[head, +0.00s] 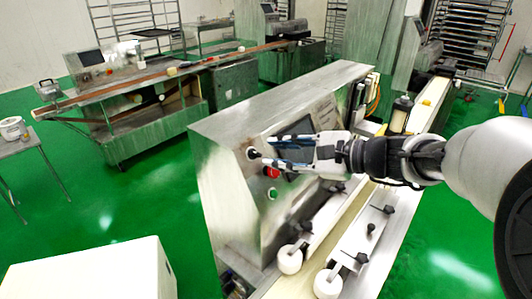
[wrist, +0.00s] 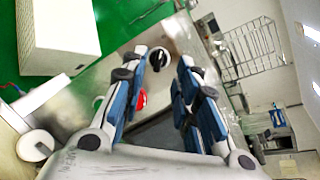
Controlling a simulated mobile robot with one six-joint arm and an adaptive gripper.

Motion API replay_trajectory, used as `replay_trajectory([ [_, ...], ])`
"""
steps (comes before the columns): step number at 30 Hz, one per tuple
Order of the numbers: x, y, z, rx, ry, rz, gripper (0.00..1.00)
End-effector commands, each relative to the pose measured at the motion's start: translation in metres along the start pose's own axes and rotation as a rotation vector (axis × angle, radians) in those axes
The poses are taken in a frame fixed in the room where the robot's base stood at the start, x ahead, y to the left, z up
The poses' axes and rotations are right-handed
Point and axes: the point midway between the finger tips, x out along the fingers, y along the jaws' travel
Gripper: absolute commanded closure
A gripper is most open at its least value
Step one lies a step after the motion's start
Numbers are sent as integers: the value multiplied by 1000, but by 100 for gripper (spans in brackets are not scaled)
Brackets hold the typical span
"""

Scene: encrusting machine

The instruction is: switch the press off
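The press is a steel machine (head: 225,125) with a sloped control panel. A black knob on a pale round base (head: 252,153) sits near the panel's upper left. The knob also shows in the wrist view (wrist: 159,60). My gripper (head: 267,151) points left along the panel. Its fingers are open in the wrist view (wrist: 164,55), with the knob just ahead, between the tips. I cannot tell whether they touch it. A dark screen (head: 298,150) is partly behind my gripper.
A conveyor with white rollers (head: 290,259) and brackets runs along the machine's front. A white box (head: 90,270) stands on the green floor at lower left. Another machine (head: 140,110) and wire racks (head: 470,35) are behind. Open floor lies left of the press.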

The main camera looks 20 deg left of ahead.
Motion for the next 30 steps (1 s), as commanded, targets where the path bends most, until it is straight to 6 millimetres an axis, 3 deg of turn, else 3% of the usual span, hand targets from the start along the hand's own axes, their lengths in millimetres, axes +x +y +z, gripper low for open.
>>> replay_trajectory([
  [3, -28, -1, -1, 1, 4, -3, 72],
  [9, -59, 0, -1, 0, 2, -2, 72],
  [15, -70, 0, 0, 0, 1, 0, 72],
  [24, -70, 1, 1, -4, 3, 4, 72],
  [27, -74, 14, 8, -46, 30, 44, 72],
  [30, -85, 48, 20, -154, 101, 145, 72],
])
